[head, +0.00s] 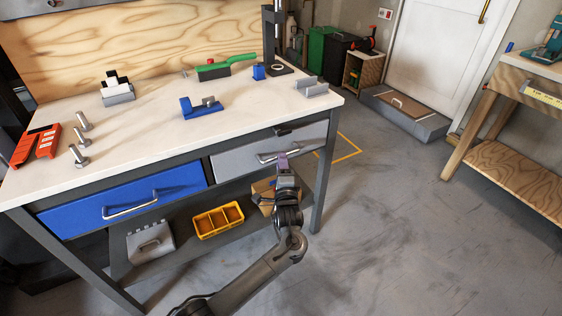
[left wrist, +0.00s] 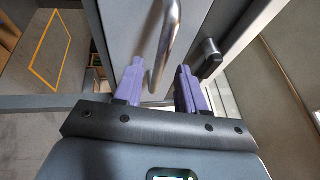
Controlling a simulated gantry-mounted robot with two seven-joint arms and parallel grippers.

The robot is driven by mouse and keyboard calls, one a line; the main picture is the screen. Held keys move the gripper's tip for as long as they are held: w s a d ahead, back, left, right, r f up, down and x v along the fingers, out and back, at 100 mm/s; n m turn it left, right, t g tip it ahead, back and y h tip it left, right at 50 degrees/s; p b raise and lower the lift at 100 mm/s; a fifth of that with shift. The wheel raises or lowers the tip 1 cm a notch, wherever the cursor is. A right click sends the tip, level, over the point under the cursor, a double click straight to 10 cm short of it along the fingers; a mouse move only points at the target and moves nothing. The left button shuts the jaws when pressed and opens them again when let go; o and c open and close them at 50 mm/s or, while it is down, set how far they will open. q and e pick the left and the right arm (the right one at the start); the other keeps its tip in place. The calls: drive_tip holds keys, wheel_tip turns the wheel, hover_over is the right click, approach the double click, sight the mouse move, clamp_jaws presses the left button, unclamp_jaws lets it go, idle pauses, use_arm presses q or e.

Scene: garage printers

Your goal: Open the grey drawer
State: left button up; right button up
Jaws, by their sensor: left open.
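The grey drawer (head: 235,160) is at the right of the workbench front, under the top, and looks shut. Its silver bar handle (head: 267,158) is on its front. My left gripper (head: 283,160) is at the right part of this handle, with its jaws open. In the left wrist view, the handle (left wrist: 168,35) runs between the two purple fingers of the gripper (left wrist: 158,72), with gaps visible beside it. I cannot tell whether a finger touches it. The drawer front (left wrist: 125,25) shows behind the fingers. My right gripper is not in view.
A dark latch-like piece (head: 286,130) sits at the drawer's top edge. A blue drawer (head: 125,200) is to the left. A yellow tray (head: 219,219) and a cardboard box (head: 262,188) stand on the lower shelf. The floor (head: 390,230) in front is clear.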

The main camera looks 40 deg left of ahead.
use_arm(q)
drive_tip(key=shift+b+x, duration=0.7)
drive_tip(key=shift+x, duration=1.05)
clamp_jaws()
